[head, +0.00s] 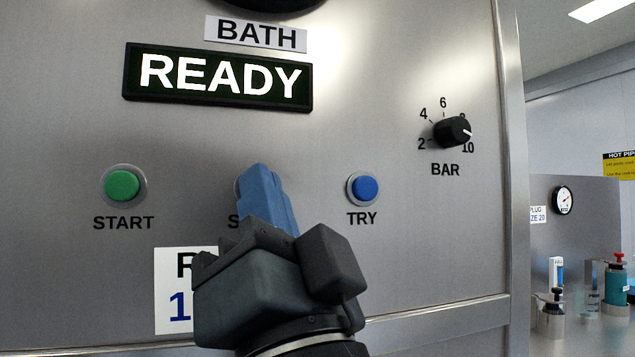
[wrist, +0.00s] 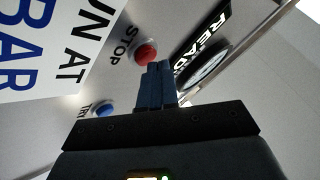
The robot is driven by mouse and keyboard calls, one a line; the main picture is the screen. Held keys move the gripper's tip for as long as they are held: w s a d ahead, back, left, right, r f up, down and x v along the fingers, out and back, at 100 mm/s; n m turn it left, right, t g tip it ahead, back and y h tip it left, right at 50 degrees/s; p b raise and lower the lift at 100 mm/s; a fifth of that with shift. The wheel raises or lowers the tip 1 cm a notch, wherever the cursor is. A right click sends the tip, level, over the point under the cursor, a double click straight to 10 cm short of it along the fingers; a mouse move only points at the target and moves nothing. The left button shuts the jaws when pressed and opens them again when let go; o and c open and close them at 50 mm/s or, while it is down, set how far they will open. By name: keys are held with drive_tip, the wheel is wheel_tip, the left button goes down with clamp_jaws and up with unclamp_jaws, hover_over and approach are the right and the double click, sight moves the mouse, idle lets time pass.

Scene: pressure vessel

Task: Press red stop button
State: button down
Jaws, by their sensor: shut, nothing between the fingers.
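The red stop button (wrist: 146,53) shows in the wrist view beside the word STOP, in a pale ring on the grey panel. In the head view my gripper hides the red button and most of its label. My gripper (head: 262,180) is shut and empty, its blue fingers pointing at the panel where the stop button sits. In the wrist view the fingertips (wrist: 158,68) are close beside the red button, at its lower right. I cannot tell whether they touch it.
A green START button (head: 122,185) is on the left and a blue TRY button (head: 364,188) on the right. A lit READY display (head: 218,77) is above, and a black BAR knob (head: 452,132) is at upper right. A white sign (head: 172,290) is partly hidden by my gripper.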

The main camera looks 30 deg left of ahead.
drive_tip(key=s+d+p, duration=0.1)
drive_tip(key=s+d, duration=0.3)
drive_tip(key=shift+d+p, duration=0.3)
idle(0.5)
idle(0.6)
